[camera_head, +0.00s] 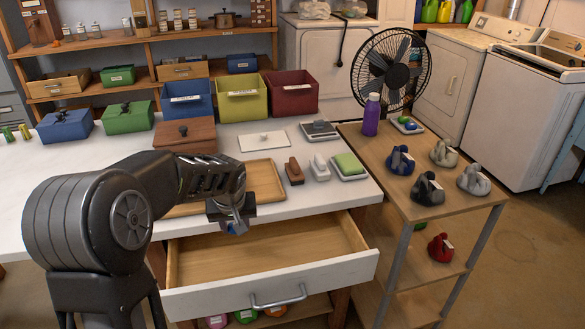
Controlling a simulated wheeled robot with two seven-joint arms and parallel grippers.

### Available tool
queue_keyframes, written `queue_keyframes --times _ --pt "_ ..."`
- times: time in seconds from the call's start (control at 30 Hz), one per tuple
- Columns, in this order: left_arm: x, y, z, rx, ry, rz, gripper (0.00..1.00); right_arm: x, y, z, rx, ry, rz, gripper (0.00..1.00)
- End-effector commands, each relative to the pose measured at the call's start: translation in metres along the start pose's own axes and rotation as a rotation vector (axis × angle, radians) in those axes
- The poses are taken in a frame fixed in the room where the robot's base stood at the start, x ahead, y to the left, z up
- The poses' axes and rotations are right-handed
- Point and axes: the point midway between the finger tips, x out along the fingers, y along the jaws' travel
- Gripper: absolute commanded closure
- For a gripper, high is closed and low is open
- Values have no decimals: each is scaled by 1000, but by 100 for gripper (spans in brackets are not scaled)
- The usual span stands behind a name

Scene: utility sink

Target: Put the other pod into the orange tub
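My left gripper (236,225) points down above the open, empty drawer (265,255), near the front edge of the white worktop. A small bluish thing that looks like a pod (237,228) shows at its fingertips, partly hidden by the fingers. A small orange tub (276,310) is partly visible on the low shelf under the drawer, beside a green tub (246,315) and a pink tub (217,321). The drawer front covers their upper parts. A small dish (408,125) on the wooden cart holds small blue and green things. My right gripper is out of view.
The pulled-out drawer juts over the low shelf. A wooden tray (265,183), a brown brush (294,171) and a green sponge (348,164) lie on the worktop. The cart (440,215) at right carries several tape dispensers and a purple bottle (371,115).

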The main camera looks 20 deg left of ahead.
Motion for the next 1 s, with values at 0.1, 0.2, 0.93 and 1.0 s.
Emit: queue_keyframes --times 0.1,0.2,0.93,1.0 --pt "-2 30 14 80 -3 36 100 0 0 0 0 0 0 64" --pt "-6 64 34 182 -4 80 100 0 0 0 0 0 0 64" --pt "-26 162 116 535 1 221 100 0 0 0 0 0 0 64" --pt "-26 162 116 535 1 220 100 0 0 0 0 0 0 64"
